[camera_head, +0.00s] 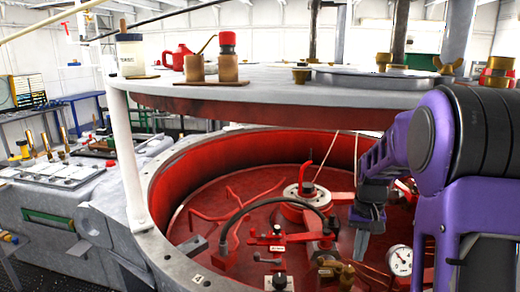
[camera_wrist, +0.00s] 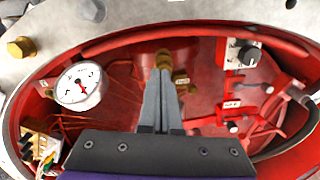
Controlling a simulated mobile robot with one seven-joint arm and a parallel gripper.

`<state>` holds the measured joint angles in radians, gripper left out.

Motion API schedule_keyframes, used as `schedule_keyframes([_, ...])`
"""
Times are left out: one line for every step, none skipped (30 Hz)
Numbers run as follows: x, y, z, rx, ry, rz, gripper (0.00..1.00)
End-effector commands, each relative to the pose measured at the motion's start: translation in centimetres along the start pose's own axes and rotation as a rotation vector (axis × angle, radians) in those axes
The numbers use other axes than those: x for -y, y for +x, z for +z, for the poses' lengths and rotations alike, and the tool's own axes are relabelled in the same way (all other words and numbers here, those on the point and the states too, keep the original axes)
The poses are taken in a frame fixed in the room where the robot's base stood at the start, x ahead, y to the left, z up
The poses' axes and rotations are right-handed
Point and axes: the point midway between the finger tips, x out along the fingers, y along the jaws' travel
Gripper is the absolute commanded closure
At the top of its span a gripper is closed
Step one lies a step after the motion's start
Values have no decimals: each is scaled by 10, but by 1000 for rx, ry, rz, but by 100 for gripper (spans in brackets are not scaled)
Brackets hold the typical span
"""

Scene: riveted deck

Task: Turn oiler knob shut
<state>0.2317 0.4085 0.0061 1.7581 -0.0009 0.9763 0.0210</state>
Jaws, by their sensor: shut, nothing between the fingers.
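A brass fitting with a rounded knob (camera_wrist: 163,59) lies just beyond my fingertips in the wrist view. Brass parts also show low in the head view (camera_head: 346,272), below my gripper (camera_head: 364,238). A black knob on a pale block (camera_wrist: 248,55) sits to the right in the wrist view; it shows at the bottom of the head view (camera_head: 279,282). No label tells which one is the oiler knob. My gripper (camera_wrist: 163,76) is shut and empty, pointing toward the brass fitting. Whether the tips touch it I cannot tell.
A white-faced gauge (camera_head: 400,260) stands right of my gripper in the head view. Red levers (camera_head: 277,238) and a black hose (camera_head: 258,205) fill the red pan. The grey rim (camera_head: 160,245) surrounds it. A round plate (camera_head: 290,82) with cans hangs above.

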Motion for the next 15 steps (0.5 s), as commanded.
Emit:
schedule_keyframes([-2, 1, 0, -1, -23, 1, 100])
schedule_keyframes([-3, 1, 0, -1, -35, 1, 100])
schedule_keyframes([-3, 2, 1, -1, -45, 1, 100])
schedule_keyframes([-4, 3, 1, -1, -48, 1, 100])
schedule_keyframes([-4, 4, 1, -1, -50, 1, 100])
schedule_keyframes([-3, 7, 1, -1, -50, 1, 100])
schedule_keyframes([-3, 9, 1, -1, -50, 2, 100])
schedule_keyframes([-3, 12, 1, -1, -49, 2, 100])
schedule_keyframes([-3, 17, 1, -1, -49, 2, 100])
schedule_keyframes([-3, 20, 1, -1, -49, 2, 100])
schedule_keyframes([-3, 24, 1, -1, -48, 2, 100])
schedule_keyframes([-3, 29, 1, -1, -48, 2, 100])
schedule_keyframes([-3, 33, 1, -1, -48, 2, 100])
schedule_keyframes([-3, 37, 1, -1, -48, 2, 100])
schedule_keyframes([-3, 43, 1, -1, -48, 2, 100])
